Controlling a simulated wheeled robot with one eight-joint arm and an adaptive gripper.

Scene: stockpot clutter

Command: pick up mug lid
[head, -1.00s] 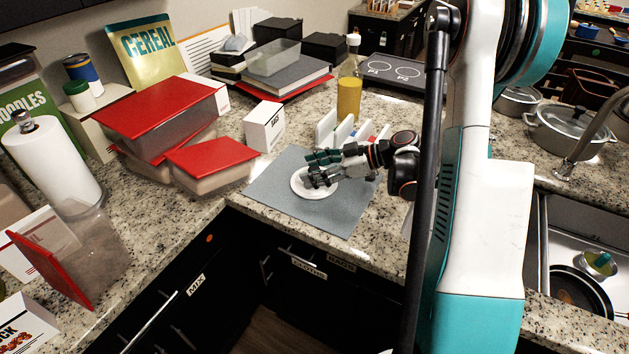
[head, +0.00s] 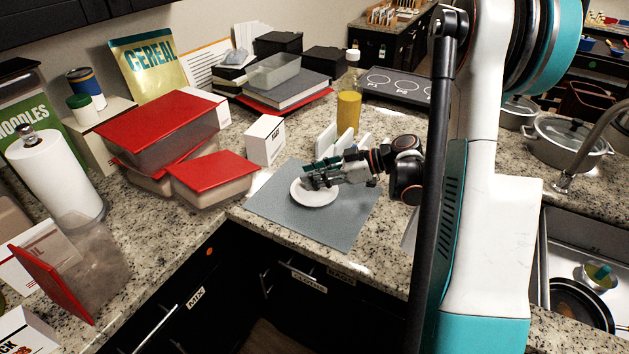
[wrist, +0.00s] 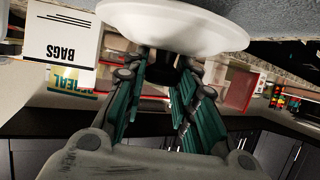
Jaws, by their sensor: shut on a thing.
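The mug lid (head: 316,197) is a white round disc, seen at the grey mat in the head view. I cannot tell from there whether it touches the mat. In the wrist view the lid (wrist: 190,28) fills the top middle, with its underside turned away. My gripper (head: 315,180) comes in from the right, above the lid. Its green-padded fingers (wrist: 160,85) are shut on the lid's middle. The exact contact is partly hidden by the fingers and in shadow.
The grey mat (head: 330,232) has bare room around the lid. A white BAGS box (head: 265,140) and red-lidded containers (head: 212,178) stand to the left. White upright dividers (head: 326,139) and a yellow bottle (head: 348,112) stand behind. The counter's front edge is close.

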